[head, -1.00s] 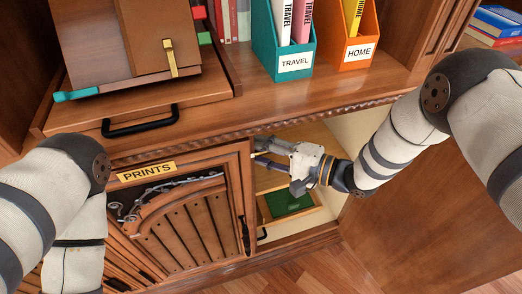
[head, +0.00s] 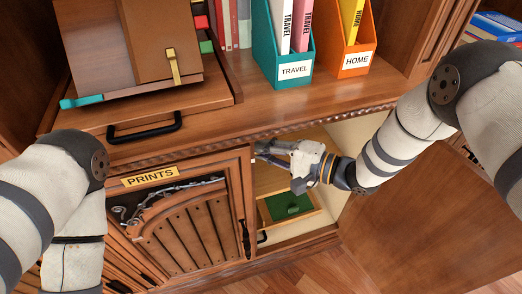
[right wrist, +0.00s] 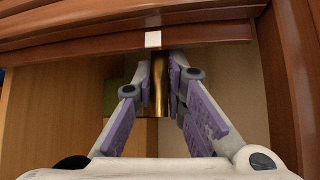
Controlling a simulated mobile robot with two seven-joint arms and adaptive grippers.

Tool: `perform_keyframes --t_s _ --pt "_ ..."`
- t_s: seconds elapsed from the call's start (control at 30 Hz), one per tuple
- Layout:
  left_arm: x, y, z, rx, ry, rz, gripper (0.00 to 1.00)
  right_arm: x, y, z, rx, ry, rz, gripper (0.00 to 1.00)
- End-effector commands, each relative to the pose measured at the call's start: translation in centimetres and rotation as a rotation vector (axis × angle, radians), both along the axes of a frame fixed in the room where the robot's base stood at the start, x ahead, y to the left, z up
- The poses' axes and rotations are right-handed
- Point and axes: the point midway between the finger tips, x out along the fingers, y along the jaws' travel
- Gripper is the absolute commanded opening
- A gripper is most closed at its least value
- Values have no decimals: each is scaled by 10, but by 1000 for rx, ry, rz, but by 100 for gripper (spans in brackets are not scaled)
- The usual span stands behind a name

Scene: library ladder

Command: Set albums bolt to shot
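My right gripper (head: 264,154) reaches into the open cupboard, just right of the PRINTS door and under the counter. In the right wrist view its fingers (right wrist: 160,88) are drawn close together on either side of an upright brass piece (right wrist: 159,85), and they look shut on it. This piece hangs below a wooden rail with a small white tab (right wrist: 153,39) at its top; it looks like the bolt, but no albums label can be read. The head view does not show the brass piece clearly. My left arm is at the left; its gripper is out of view.
The PRINTS door (head: 186,220) stands left of the opening. A large open door panel (head: 430,225) is at the right. A tray with a green item (head: 288,205) lies inside the cupboard. TRAVEL (head: 294,72) and HOME (head: 356,60) files stand on the counter above.

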Motion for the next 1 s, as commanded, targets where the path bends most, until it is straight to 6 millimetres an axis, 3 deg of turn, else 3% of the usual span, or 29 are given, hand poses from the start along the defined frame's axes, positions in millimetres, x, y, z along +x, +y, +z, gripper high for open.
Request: perform_keyframes --t_s 0.03,0.1,0.43,0.8,1.0 --pt "1 0 1 0 -2 0 0 2 1 7 9 -14 0 23" --pt "1 0 1 0 -2 0 0 2 1 6 8 -12 0 32" --pt "0 0 0 0 -1 0 0 -1 -6 5 5 -6 -1 32" --pt "0 0 0 0 -1 0 0 -42 -86 18 6 -8 -4 32" --pt "0 0 0 0 -1 0 0 -53 -105 21 7 -8 -1 32"
